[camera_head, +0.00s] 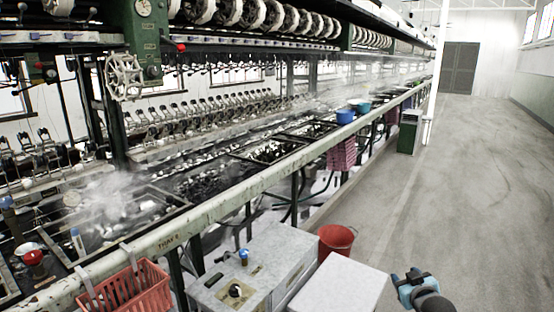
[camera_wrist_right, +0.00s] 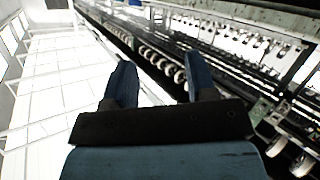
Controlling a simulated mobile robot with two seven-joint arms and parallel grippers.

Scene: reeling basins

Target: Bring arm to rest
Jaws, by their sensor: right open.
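My right gripper (camera_head: 412,276) shows at the bottom right of the head view, beside the grey boxes and above the bare floor. In the right wrist view its two blue fingers (camera_wrist_right: 157,85) stand apart with nothing between them. That view looks towards the ceiling and the upper part of the reeling machine. My left gripper is not in either view.
The reeling machine's long basin bench (camera_head: 205,215) runs along the left, with steam over it. A red basket (camera_head: 130,288) hangs on its front rail. A grey box (camera_head: 254,274), a white-topped box (camera_head: 338,287) and a red bucket (camera_head: 337,240) stand in front. The right floor is clear.

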